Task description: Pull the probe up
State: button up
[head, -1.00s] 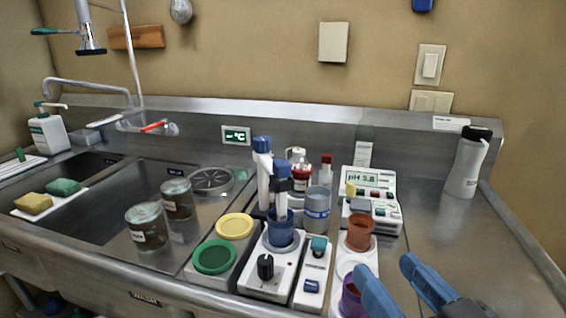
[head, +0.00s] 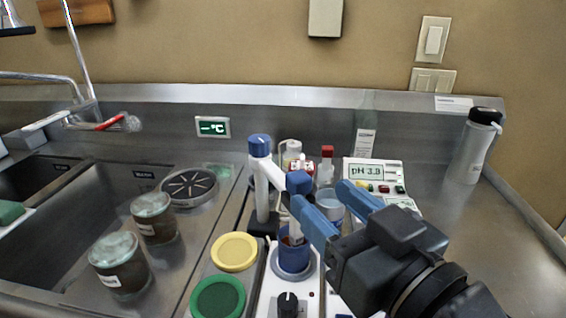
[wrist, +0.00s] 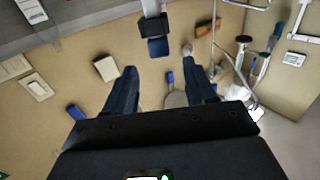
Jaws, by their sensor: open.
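The probe is a white rod with a blue cap (head: 299,183), standing upright in a blue cup (head: 293,258) on a white stirrer base. A white post with a blue top (head: 262,185) stands just left and behind it, and an arm reaches from it to the probe. My gripper (head: 320,195) is open and empty, its blue fingers at cap height just right of the probe; the left finger overlaps the probe's edge in the picture. In the wrist view the blue cap (wrist: 158,47) and a black clip show ahead, between the two open fingertips (wrist: 158,62). Contact cannot be told.
Yellow (head: 234,251) and green (head: 218,298) lids lie left of the stirrer. Two jars (head: 119,265) are by the sink.

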aim_at(299, 175)
jog(key=shift+p+x, duration=0.6)
jog(key=shift+x, duration=3)
jog(key=shift+r, duration=0.1)
jog(key=shift+c, duration=0.4)
grip_shut()
